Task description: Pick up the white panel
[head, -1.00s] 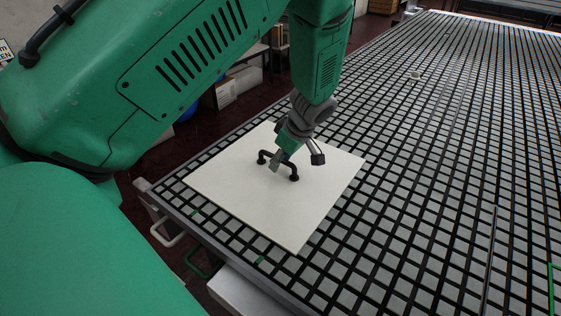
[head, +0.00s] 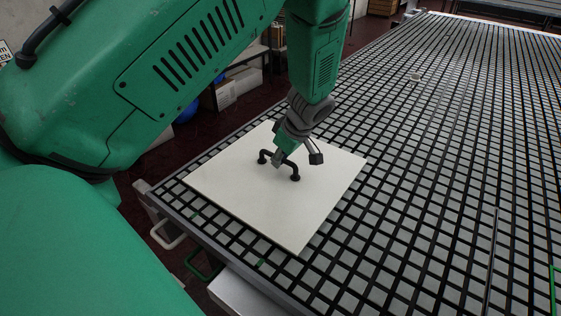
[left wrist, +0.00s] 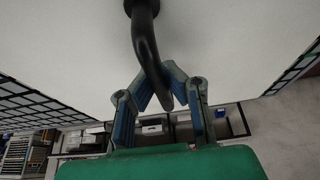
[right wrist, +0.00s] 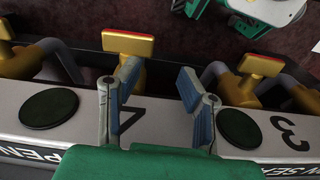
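The white panel (head: 245,205) is a flat square lying on the grid table near its left edge. A black bar handle (head: 293,172) stands up from its middle. My left gripper (head: 277,159) is at the handle. In the left wrist view, the handle (left wrist: 143,38) runs between the blue-padded fingers (left wrist: 160,88), which close in against it from both sides. It cannot be told whether the panel is clear of the grid. My right gripper (right wrist: 158,80) is open and empty above a grey ledge marked 4 and 3. It is out of the head view.
The grid table (head: 430,150) stretches away to the right, mostly bare, with a small pale piece (head: 414,77) far back. Its frame edge (head: 225,255) runs close to the panel's front left. Yellow-topped fittings (right wrist: 128,43) stand near my right gripper.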

